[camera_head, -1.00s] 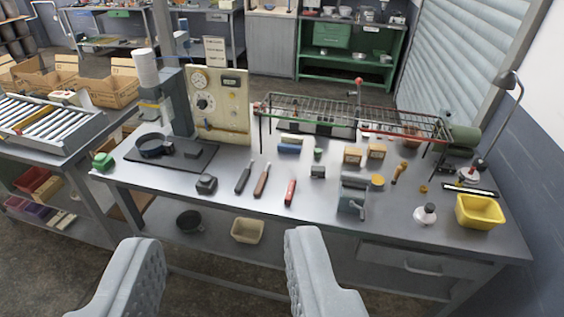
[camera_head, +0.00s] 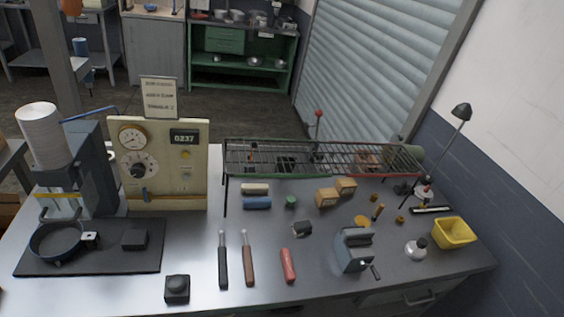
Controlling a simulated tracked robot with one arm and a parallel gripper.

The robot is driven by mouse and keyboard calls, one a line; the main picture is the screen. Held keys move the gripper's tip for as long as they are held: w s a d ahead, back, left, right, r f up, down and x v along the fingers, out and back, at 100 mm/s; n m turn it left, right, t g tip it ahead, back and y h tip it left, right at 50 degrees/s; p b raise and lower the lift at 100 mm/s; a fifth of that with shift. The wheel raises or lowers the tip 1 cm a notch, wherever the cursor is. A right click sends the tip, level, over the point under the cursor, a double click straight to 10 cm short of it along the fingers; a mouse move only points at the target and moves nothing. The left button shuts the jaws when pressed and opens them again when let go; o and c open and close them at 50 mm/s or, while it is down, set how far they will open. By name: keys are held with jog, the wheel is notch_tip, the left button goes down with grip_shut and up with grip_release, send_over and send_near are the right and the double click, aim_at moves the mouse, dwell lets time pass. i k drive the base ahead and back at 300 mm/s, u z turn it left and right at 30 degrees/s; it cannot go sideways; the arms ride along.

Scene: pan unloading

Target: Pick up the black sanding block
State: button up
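Three small dark blocks show, and I cannot tell for sure which is the black sanding block. One black block (camera_head: 302,228), with a paler side, lies mid-table in front of the wire rack. Another black block (camera_head: 177,289), with a rounded raised top, sits near the table's front edge at left. A third dark block (camera_head: 135,240) rests on the black mat (camera_head: 92,262), right of the pan (camera_head: 57,241). All three stand apart from other tools. My gripper is out of view now.
A wire rack (camera_head: 320,157) stands on legs along the back. A black-handled tool (camera_head: 222,262), a brown-handled tool (camera_head: 248,262) and a red-handled object (camera_head: 288,265) lie at the front. A vise (camera_head: 354,250) and yellow bin (camera_head: 454,233) stand at right. A gauge panel (camera_head: 158,165) stands at left.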

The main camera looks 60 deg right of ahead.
aim_at(304, 227)
jog(key=z, duration=0.55)
jog(key=i, duration=1.05)
jog(key=z, duration=0.85)
